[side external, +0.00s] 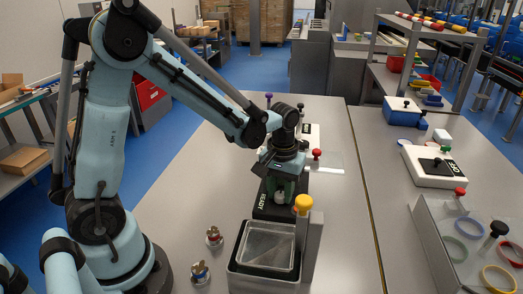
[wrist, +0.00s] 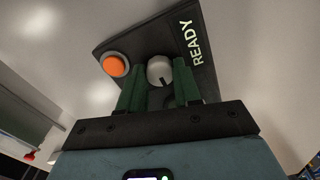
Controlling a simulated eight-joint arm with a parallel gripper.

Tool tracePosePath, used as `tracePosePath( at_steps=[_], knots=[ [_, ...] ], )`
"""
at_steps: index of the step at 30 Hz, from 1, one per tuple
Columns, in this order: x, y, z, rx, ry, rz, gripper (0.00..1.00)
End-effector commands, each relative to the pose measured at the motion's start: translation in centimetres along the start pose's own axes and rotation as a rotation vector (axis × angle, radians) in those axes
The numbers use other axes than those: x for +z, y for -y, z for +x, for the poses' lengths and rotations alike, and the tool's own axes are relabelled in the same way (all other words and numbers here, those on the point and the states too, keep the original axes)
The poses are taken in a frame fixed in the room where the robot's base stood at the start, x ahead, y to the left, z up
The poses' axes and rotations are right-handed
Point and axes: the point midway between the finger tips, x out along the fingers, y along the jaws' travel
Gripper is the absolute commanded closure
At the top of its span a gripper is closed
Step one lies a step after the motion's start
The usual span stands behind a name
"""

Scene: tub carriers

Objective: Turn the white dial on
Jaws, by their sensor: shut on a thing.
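The white dial (wrist: 160,70) is a round knob with a dark pointer mark, set on a black panel (wrist: 139,42) lettered "READY". My gripper (wrist: 159,80) has two green fingers, one on either side of the dial, shut on it. In the side external view my gripper (side external: 285,188) reaches down over the black panel, and the white dial (side external: 303,202) shows partly beside the fingers. The dial's lower part is hidden by the fingers in the wrist view.
An orange button (wrist: 115,65) sits left of the dial on the same panel. A white box (side external: 440,167) stands on the right table.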

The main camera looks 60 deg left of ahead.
Motion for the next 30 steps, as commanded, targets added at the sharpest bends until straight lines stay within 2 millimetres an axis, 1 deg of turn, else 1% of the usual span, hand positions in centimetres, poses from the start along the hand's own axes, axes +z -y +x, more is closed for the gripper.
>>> tracePosePath(
  at_steps=[6,7,9,17,20,23,30],
  knots=[
    [0.0,0.0,-0.1,0.000,0.001,-0.003,0.98],
    [0.0,0.0,-0.1,0.000,0.001,-0.003,0.64],
    [0.0,0.0,0.0,0.000,0.001,-0.003,0.56],
    [0.0,0.0,-0.1,0.000,0.001,-0.001,0.56],
    [0.0,0.0,-0.4,0.000,0.000,-0.001,0.56],
    [0.0,0.0,-1.2,0.000,0.000,-0.001,0.56],
    [0.0,0.0,-4.9,0.000,0.001,-0.001,0.56]
  ],
)
